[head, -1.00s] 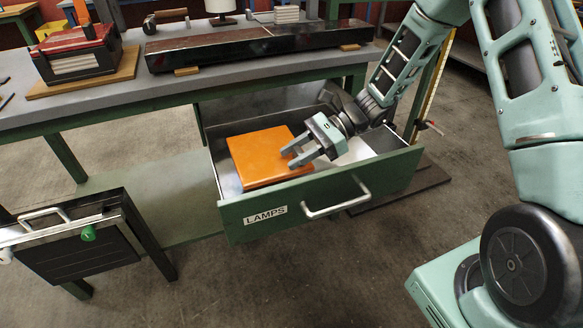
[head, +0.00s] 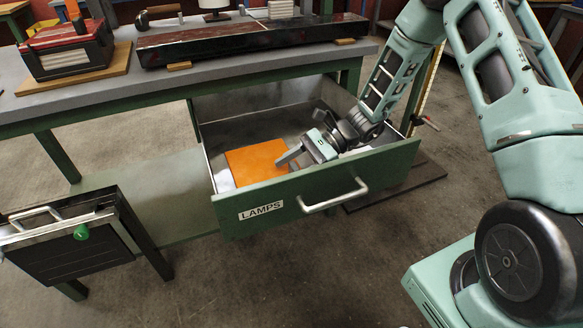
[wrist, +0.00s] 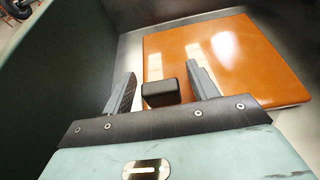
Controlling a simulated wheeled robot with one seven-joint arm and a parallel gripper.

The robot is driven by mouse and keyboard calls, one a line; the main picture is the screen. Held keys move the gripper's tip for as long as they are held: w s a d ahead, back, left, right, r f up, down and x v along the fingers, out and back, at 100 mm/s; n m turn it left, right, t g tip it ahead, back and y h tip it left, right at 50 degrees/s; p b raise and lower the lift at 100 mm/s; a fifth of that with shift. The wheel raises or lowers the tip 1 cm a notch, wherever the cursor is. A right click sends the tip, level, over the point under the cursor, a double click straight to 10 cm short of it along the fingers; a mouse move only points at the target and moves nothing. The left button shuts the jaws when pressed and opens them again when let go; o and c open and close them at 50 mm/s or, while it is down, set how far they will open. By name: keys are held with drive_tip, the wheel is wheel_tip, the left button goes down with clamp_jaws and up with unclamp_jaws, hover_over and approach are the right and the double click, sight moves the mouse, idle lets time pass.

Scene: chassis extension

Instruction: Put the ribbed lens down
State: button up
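The lens appears to be the flat orange slab (head: 255,163); its visible face looks smooth and glossy, and no ribs show. It is low inside the open drawer, and the drawer front hides its near edge in the head view. In the wrist view the slab (wrist: 215,55) looks to lie on the metal drawer floor. My gripper (head: 294,151) is inside the drawer at the slab's right side. In the wrist view my gripper (wrist: 162,70) has its fingers spread apart; the right finger overlaps the slab in the picture and the left finger is beside it. Contact cannot be told.
The green drawer front (head: 300,203) is labelled LAMPS, with a bar handle (head: 334,197). Its walls stand close around my gripper. The bench top (head: 120,80) above carries a long dark box (head: 235,40) and a red-topped box (head: 68,50). A dark case (head: 70,250) stands at lower left.

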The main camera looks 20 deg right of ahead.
drive_tip(key=shift+r, duration=0.1)
drive_tip(key=shift+d+r, duration=0.15)
drive_tip(key=shift+d, duration=0.1)
drive_tip(key=p+v, duration=0.1)
drive_tip(key=v, duration=1)
drive_tip(key=shift+d+p, duration=0.3)
drive_tip(key=shift+p, duration=0.1)
drive_tip(key=shift+r, duration=0.15)
